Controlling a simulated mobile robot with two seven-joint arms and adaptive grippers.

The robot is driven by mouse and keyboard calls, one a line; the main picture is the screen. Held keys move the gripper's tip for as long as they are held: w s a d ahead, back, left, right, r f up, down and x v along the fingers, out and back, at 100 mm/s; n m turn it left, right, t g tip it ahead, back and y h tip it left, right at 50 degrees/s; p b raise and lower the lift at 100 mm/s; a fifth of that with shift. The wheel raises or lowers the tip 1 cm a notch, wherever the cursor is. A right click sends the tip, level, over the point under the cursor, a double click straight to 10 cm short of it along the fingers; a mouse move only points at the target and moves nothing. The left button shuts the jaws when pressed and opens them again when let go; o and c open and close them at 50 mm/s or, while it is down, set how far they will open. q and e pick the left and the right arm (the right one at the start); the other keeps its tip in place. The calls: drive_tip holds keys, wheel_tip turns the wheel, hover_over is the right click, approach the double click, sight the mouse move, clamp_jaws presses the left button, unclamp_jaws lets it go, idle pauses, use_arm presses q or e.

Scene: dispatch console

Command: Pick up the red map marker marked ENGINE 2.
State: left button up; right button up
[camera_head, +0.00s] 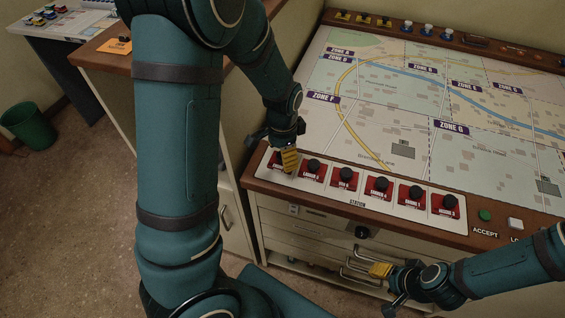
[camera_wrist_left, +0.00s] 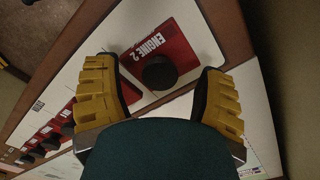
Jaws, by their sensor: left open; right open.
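The red ENGINE 2 marker (camera_wrist_left: 172,50) is a red plate with a black round knob. In the left wrist view it lies between the yellow-padded fingers of my open left gripper (camera_wrist_left: 158,92), the knob near the fingertips with gaps on both sides. In the head view my left gripper (camera_head: 287,158) hangs over the left end of the station row and hides most of this marker. My right gripper (camera_head: 386,284) is open and empty, low in front of the drawers.
Several similar red markers, such as the adjacent one (camera_head: 313,168), run rightward along the station strip. The map board (camera_head: 400,105) lies behind them. A green button (camera_head: 485,215) and a white button (camera_head: 515,223) are at the right. Drawers (camera_head: 310,235) are below.

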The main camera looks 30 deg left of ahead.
use_arm(q)
drive_tip(key=shift+f, duration=0.6)
clamp_jaws()
drive_tip(key=shift+r, duration=0.15)
